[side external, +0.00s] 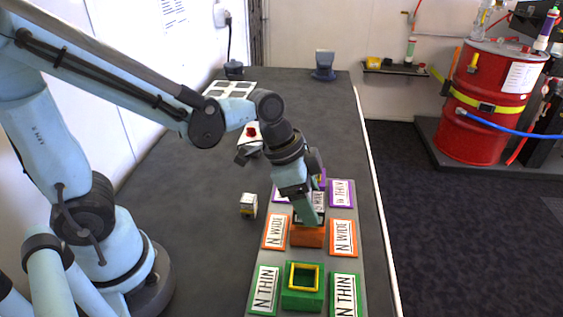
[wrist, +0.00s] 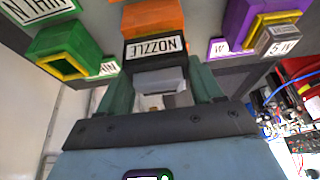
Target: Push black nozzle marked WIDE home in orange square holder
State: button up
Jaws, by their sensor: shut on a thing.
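The black nozzle (wrist: 157,48) carries a white label reading NOZZLE in the wrist view. My gripper (wrist: 162,80) is shut on it, with a green finger on each side. The orange square holder (wrist: 153,17) lies directly beyond the nozzle, which appears to meet its mouth. In the side view my gripper (side external: 308,212) points down over the orange holder (side external: 308,237), between two orange N WIDE plates. The fingers hide most of the nozzle there, so how deep it sits cannot be told.
A green holder with an empty yellow rim (side external: 303,278) stands in front, between N THIN plates. A purple holder (wrist: 240,22) with a grey piece in it is close behind. The dark table is clear farther left.

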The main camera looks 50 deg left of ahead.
jog(key=shift+f, duration=0.25)
dwell(0.6)
jog(key=o, duration=1.2)
jog(key=shift+c, duration=0.2)
jog(key=shift+o, duration=0.5)
jog(key=shift+r, duration=0.1)
jog(key=shift+r, duration=2.95)
jog(key=shift+c, duration=0.5)
